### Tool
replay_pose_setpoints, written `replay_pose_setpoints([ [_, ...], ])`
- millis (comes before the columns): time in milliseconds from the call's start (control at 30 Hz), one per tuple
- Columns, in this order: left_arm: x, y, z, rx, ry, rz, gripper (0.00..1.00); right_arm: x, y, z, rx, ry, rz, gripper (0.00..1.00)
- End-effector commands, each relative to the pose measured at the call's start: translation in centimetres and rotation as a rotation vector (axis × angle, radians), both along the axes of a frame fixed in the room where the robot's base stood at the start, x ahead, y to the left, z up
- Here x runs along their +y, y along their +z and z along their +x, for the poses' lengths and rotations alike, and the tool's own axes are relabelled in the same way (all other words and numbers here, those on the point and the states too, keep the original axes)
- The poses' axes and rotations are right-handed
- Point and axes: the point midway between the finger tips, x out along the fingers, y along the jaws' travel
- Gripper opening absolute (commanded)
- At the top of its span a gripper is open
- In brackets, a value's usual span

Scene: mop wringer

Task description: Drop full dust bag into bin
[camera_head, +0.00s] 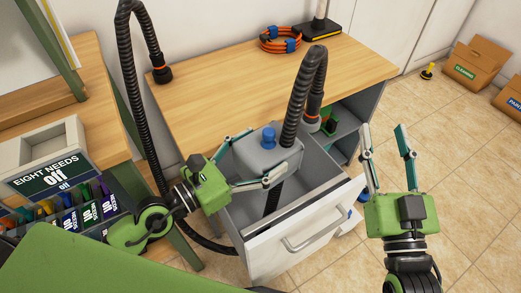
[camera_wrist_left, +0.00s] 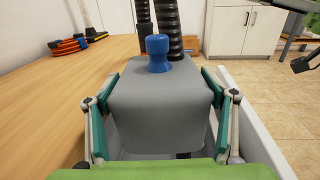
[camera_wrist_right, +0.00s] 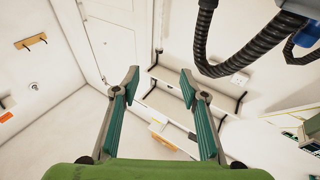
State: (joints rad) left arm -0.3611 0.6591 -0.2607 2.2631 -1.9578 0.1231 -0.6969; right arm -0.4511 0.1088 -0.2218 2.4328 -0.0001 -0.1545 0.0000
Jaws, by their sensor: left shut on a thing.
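My left gripper (camera_head: 266,152) is shut on a grey block with a blue knob on top (camera_head: 268,160), one finger on each side. I cannot tell for sure whether this block is the dust bag. The block also shows upright between the fingers in the left wrist view (camera_wrist_left: 160,105). It is over an open pull-out drawer with a white front (camera_head: 300,232); how far it sits inside is hidden. I cannot make out a separate bin. My right gripper (camera_head: 384,135) is open and empty, to the right of the drawer; its spread fingers show in the right wrist view (camera_wrist_right: 160,75).
A black ribbed hose (camera_head: 300,95) hangs just behind the block. The wooden table (camera_head: 220,75) holds an orange cable coil (camera_head: 281,39). Cardboard boxes (camera_head: 476,62) stand at the far right.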

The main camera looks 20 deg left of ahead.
Motion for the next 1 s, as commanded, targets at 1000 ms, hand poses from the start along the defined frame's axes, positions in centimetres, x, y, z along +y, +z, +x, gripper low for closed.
replay_pose_setpoints([
  [1000,0.0,-1.2,0.0,-0.004,0.001,-0.002,0.41,0.2,5.6,-2.2,-0.275,0.017,0.078,0.40],
])
